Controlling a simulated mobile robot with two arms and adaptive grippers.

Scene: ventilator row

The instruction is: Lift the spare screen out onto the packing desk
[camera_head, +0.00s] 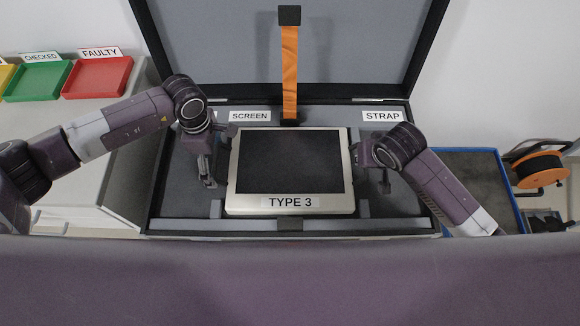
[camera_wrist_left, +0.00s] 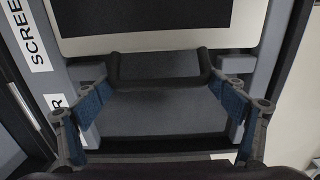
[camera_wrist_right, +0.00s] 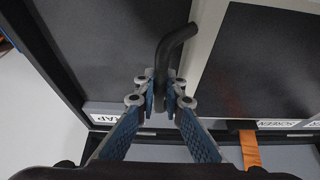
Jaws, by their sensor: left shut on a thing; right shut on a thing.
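The spare screen (camera_head: 290,165) has a pale frame, a dark face and a "TYPE 3" label. It lies face up at the middle of the open case (camera_head: 395,205); whether it rests on the foam or is slightly raised, I cannot tell. My left gripper (camera_head: 208,172) is at its left side, with fingers closed on the ends of a black handle (camera_wrist_left: 160,82). My right gripper (camera_head: 362,158) is at its right side, shut on the other black handle (camera_wrist_right: 172,50). The finger contact is partly hidden in the head view.
The case lid (camera_head: 350,45) stands open behind, with an orange strap (camera_head: 289,75). "SCREEN" and "STRAP" labels mark the foam. A pale counter (camera_head: 95,180) at left holds red (camera_head: 97,78) and green (camera_head: 38,82) trays. A blue-edged dark surface (camera_head: 480,175) and orange reel (camera_head: 537,169) are at right.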

